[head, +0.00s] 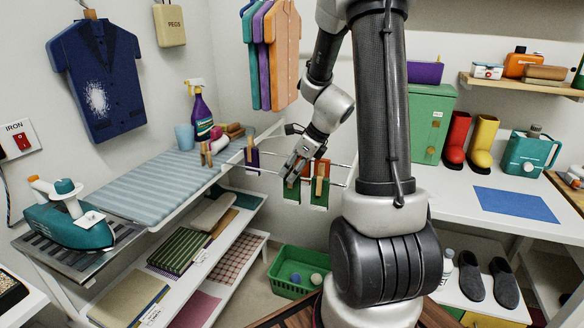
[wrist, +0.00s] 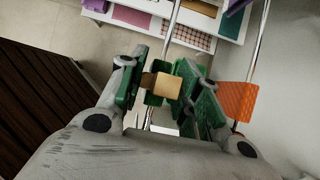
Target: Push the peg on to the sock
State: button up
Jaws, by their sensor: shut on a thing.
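My gripper (head: 301,172) points down at the two-rail rack and is shut on a light wooden peg (wrist: 167,86). In the wrist view the peg sits between my fingers, over a green sock (wrist: 157,98) at the near rail. More green shows beside both fingers; I cannot tell how much of it is sock. In the head view a green sock (head: 319,196) hangs with a peg (head: 320,183) in front, and green also shows at the left beside my fingers. I cannot tell how far the held peg is down over the sock.
An orange sock (wrist: 237,100) hangs on the other rail, close to my right finger in the wrist view. A purple sock (head: 251,158) with a peg hangs at the left. A green basket (head: 292,287) stands below. The ironing board (head: 150,185) is at the left.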

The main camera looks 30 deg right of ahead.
jog(key=o, duration=0.8)
jog(key=shift+c, duration=0.2)
